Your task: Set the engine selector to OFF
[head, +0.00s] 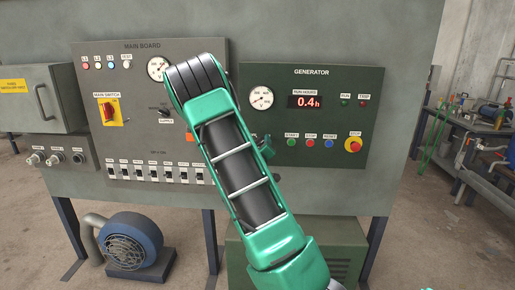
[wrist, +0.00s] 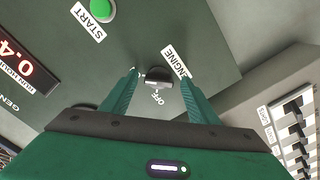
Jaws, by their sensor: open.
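The engine selector (wrist: 158,80) is a small dark rotary knob on the dark green generator panel (wrist: 222,60). In the wrist view the ENGINE label (wrist: 176,62) is beside it and an OFF mark (wrist: 157,97) is close by. My gripper (wrist: 160,73) is open, with one green finger on each side of the knob and gaps visible between. Which position the knob points to is not clear. In the head view my arm hides the selector; a bit of my gripper (head: 266,148) shows past the arm, at the generator panel (head: 310,82).
A green START button (wrist: 103,10) and a red display (wrist: 15,66) are near in the wrist view. In the head view, STOP and RESET buttons (head: 329,143) and a red emergency button (head: 353,145) sit right. The main board (head: 88,65) with breakers is left.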

